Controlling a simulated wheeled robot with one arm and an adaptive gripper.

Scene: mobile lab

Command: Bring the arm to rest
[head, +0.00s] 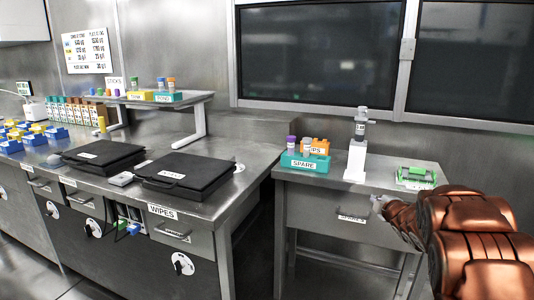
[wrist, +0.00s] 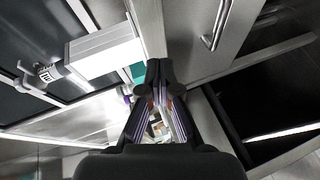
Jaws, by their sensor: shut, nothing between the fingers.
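My copper-coloured arm (head: 465,235) reaches in from the right edge of the head view, in front of the right-hand table. My gripper (head: 377,202) is small and partly hidden at the arm's far end, near the table's front edge. In the wrist view my gripper (wrist: 160,70) shows as dark fingers brought together, with nothing between them. It appears apart from the things on the table.
A white stand (head: 356,160), a teal SPARE rack (head: 304,163) with tubes and a green-and-white tray (head: 415,177) stand on the right table (head: 395,180). The left bench (head: 215,205) holds black cases (head: 183,174). A dark floor gap separates them.

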